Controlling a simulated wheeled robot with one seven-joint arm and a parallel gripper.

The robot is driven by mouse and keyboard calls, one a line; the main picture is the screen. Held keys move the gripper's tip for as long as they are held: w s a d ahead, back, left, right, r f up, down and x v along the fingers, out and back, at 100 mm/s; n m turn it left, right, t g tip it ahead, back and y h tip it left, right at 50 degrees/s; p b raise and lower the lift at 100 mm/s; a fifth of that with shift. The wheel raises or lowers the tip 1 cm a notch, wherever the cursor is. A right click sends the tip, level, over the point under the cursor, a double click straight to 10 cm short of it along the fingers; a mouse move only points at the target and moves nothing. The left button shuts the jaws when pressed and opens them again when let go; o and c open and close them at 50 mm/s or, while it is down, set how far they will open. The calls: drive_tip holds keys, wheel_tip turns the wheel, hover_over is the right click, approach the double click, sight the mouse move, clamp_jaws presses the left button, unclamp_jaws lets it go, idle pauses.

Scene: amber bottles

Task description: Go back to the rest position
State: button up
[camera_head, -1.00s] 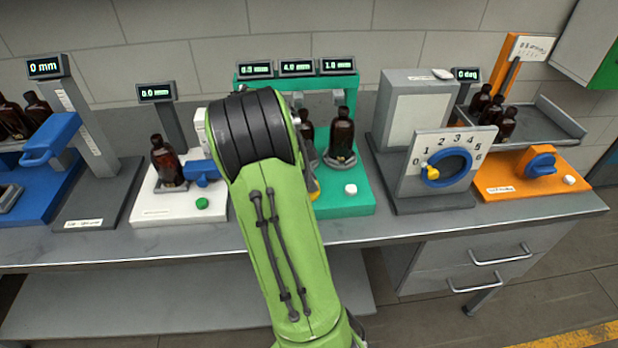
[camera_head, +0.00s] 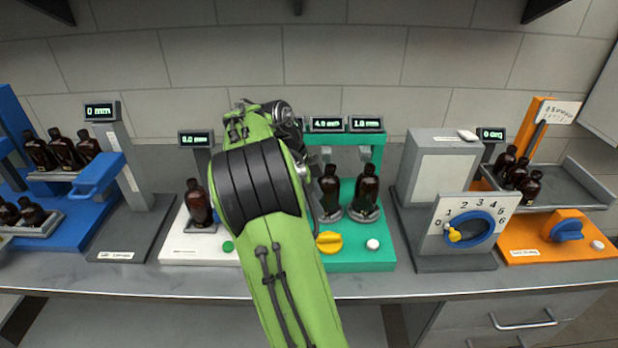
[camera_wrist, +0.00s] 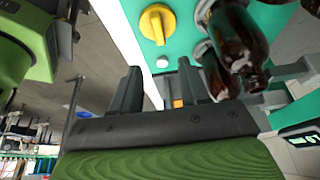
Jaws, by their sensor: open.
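My gripper (camera_wrist: 162,88) shows in the wrist view with its two dark fingers apart and nothing between them. In the head view my green arm covers the gripper. The teal station (camera_head: 345,262) stands behind and to the right of my arm. Two amber bottles (camera_head: 330,190) (camera_head: 365,193) stand upright on it; they also show large at the upper right of the wrist view (camera_wrist: 238,40). A yellow knob (camera_head: 329,242) is on its front, and it also shows in the wrist view (camera_wrist: 158,24), beyond the fingers.
A white station (camera_head: 190,250) with one amber bottle (camera_head: 198,203) stands left of my arm. A blue rack (camera_head: 75,230) with several bottles is at far left. A grey dial box (camera_head: 465,228) and an orange station (camera_head: 565,228) with bottles stand right. The bench front edge (camera_head: 130,283) is clear.

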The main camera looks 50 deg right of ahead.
drive_tip(key=p+v, duration=0.1)
drive_tip(key=v, duration=0.2)
drive_tip(key=shift+w+a+r, duration=0.1)
drive_tip(key=shift+r, duration=0.25)
